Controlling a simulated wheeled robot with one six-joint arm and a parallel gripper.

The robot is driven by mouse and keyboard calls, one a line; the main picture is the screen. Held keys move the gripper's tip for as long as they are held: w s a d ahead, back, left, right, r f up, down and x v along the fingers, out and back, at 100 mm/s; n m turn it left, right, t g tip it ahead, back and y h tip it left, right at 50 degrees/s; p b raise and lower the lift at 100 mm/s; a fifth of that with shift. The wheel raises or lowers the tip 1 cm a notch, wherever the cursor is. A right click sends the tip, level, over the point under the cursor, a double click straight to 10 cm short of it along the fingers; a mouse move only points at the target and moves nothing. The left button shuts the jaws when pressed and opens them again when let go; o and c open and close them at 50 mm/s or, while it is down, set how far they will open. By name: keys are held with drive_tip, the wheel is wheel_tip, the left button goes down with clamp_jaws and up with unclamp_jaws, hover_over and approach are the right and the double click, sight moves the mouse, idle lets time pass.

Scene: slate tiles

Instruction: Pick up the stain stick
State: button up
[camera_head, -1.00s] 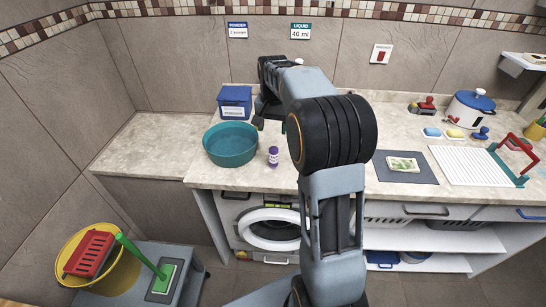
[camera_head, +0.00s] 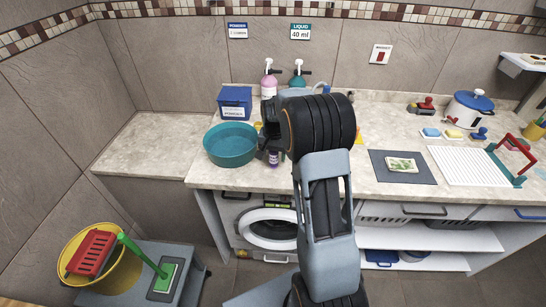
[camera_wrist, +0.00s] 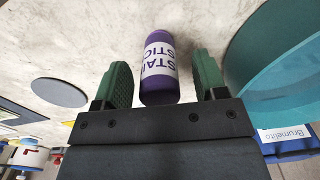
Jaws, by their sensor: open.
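The stain stick (camera_wrist: 158,68) is a small purple bottle with a white label, seen close in the wrist view. It stands on the counter near the front edge in the head view (camera_head: 273,158), partly hidden by my gripper (camera_head: 270,147). In the wrist view my gripper (camera_wrist: 164,80) is open, with one green finger on each side of the bottle. Small gaps show between the fingers and the bottle.
A teal basin (camera_head: 230,146) stands close to the left of the bottle. A blue box (camera_head: 235,101) and two pump bottles, pink (camera_head: 269,82) and teal (camera_head: 298,80), stand behind. A dark mat (camera_head: 403,168) lies to the right.

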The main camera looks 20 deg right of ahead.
drive_tip(key=shift+f, duration=0.85)
drive_tip(key=c, duration=1)
